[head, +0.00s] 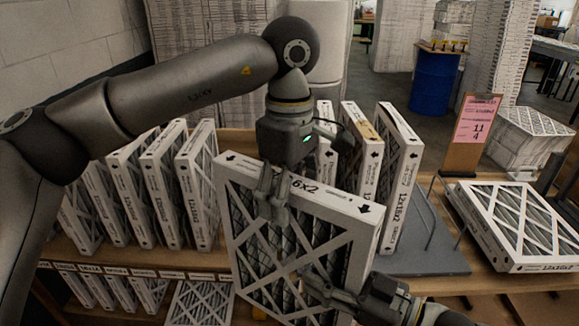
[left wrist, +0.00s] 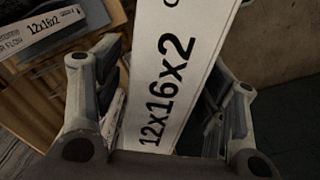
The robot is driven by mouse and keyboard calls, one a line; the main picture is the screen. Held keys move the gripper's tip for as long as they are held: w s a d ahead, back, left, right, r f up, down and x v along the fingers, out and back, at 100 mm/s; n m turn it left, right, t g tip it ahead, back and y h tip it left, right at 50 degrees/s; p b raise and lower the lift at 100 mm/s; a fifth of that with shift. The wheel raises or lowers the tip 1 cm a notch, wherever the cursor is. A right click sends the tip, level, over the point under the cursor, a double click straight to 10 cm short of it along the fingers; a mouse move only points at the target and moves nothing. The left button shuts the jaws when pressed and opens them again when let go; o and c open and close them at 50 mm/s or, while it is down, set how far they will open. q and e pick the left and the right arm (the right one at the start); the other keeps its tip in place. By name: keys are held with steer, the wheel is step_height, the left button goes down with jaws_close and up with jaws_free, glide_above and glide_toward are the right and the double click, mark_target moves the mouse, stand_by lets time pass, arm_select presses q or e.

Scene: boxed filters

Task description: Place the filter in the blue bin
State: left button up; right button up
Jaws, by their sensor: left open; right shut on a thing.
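A white-framed pleated filter (head: 300,238) is held upright and slightly tilted in front of the shelf in the head view. My left gripper (head: 273,196) is at its top edge, open, with the fingers on either side of the frame. In the left wrist view the filter's edge, printed 12x16x2 (left wrist: 165,95), lies between the open fingers. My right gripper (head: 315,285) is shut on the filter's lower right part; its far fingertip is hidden. A blue drum (head: 433,82) stands at the back; no other blue container shows.
Several filters stand in a row on the wooden shelf (head: 235,145) behind, with more below. Another filter (head: 515,222) lies at the right by a pink sign (head: 476,120). A grey plate (head: 425,262) with wire dividers is on the shelf.

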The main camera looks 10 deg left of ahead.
arm_select(q)
steer(key=shift+f, duration=1.3)
steer(key=shift+c, duration=0.5)
steer(key=c, duration=0.9)
steer(key=shift+c, duration=1.1)
arm_select(e)
steer(key=o, duration=1.2)
